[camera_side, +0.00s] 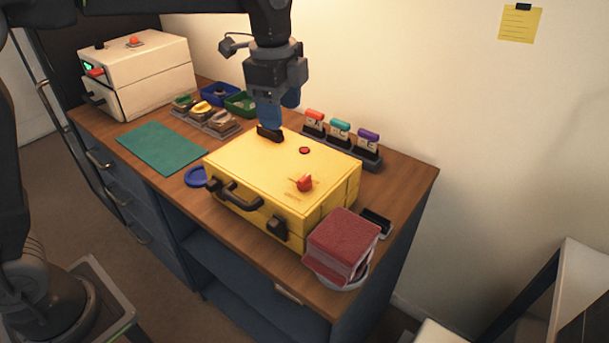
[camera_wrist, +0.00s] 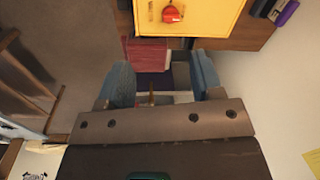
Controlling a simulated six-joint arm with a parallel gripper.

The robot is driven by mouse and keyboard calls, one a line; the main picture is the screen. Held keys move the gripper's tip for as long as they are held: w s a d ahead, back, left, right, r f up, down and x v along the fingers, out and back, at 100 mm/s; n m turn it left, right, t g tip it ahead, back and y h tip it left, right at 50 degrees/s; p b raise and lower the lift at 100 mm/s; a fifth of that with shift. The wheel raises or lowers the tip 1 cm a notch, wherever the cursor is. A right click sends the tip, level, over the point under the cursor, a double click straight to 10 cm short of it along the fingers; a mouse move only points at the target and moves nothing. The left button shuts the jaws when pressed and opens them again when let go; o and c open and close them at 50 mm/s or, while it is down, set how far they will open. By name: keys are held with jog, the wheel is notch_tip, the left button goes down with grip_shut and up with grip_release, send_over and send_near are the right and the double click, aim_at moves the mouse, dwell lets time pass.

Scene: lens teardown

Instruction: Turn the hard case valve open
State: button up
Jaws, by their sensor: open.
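The hard case (camera_side: 262,165) is yellow and lies closed on the wooden bench, its dark handle and latches facing the front. It also shows at the top of the wrist view (camera_wrist: 215,18). The valve (camera_side: 304,183) is a red knob on the lid near the front right corner, with faint markings around it. In the wrist view the valve (camera_wrist: 172,14) is near the top edge, beyond the fingers. My gripper (camera_side: 277,116) appears over the back edge of the case, away from the valve. Its blue fingers are apart, with nothing between them, also in the wrist view (camera_wrist: 163,80).
A red round piece (camera_side: 304,150) is on the lid. A stack of red cloths (camera_side: 343,240) in a bowl stands at the case's right. Labelled holders (camera_side: 340,137) stand behind it. Left are a green mat (camera_side: 161,147), small trays (camera_side: 207,115) and a white box (camera_side: 138,75).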

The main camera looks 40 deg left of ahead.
aim_at(304, 177)
jog(key=w+f+m, duration=0.1)
jog(key=f, duration=0.4)
jog(key=w+d+f+m, duration=0.1)
jog(key=f, duration=0.5)
jog(key=w+d+f, duration=0.1)
jog(key=f, duration=0.4)
jog(key=shift+w+d+f+m+g, duration=0.15)
jog(key=shift+w+d+m+g, duration=0.05)
jog(key=shift+m+g, duration=0.2)
jog(key=shift+c, duration=0.4)
jog(key=c, duration=0.8)
jog(key=shift+c, duration=0.2)
